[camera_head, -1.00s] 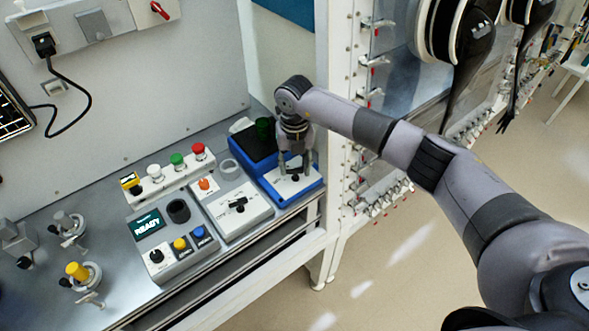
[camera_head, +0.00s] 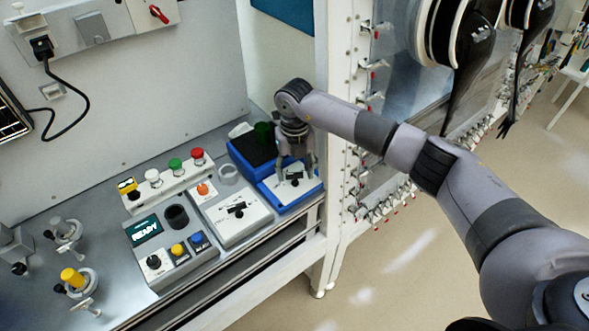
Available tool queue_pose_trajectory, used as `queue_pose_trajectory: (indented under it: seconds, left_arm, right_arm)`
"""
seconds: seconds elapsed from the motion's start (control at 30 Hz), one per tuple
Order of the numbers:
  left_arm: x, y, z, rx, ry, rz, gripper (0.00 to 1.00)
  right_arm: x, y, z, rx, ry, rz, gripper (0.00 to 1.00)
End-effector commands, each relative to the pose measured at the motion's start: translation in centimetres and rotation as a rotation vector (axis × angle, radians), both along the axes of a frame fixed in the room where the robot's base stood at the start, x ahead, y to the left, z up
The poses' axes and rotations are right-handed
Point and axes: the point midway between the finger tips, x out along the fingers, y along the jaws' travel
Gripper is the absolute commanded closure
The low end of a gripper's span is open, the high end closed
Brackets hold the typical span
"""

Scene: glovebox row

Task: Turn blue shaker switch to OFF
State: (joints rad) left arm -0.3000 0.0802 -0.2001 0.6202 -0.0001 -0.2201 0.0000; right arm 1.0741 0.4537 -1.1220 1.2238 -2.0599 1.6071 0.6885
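The blue shaker (camera_head: 264,187) stands at the right end of the bench. It has a dark top (camera_head: 254,150) and a white front panel with a black switch (camera_head: 295,182). The switch's exact setting is too small to read. My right gripper (camera_head: 296,173) points down over the white panel, with its fingers apart on either side of the switch. I cannot tell whether either finger touches it. My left gripper is not in view.
Left of the shaker is a white unit with a black switch (camera_head: 238,209) and an orange button. Further left is a grey unit with a READY display (camera_head: 146,229). A button strip (camera_head: 168,181) lies behind. A white frame post (camera_head: 343,130) stands close right of my gripper.

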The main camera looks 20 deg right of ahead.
Motion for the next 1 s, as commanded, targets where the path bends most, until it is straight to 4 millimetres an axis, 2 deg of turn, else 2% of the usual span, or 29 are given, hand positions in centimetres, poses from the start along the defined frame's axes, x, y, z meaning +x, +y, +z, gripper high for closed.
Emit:
queue_pose_trajectory:
  seconds: [0.33, 0.47, 0.8, 1.0]
  left_arm:
    - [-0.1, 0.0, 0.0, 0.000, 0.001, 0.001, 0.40]
    - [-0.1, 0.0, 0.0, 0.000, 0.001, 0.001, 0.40]
    - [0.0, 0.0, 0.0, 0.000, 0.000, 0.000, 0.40]
    - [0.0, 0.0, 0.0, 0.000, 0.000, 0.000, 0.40]
  right_arm:
    - [0.0, 0.1, 0.0, 0.001, 0.000, 0.000, 0.40]
    - [0.1, 0.0, 0.9, 0.001, -0.001, -0.001, 0.40]
    - [0.1, 0.0, 7.8, 0.001, -0.004, -0.001, 0.40]
    - [0.1, 0.0, 10.9, 0.001, -0.002, 0.000, 0.40]
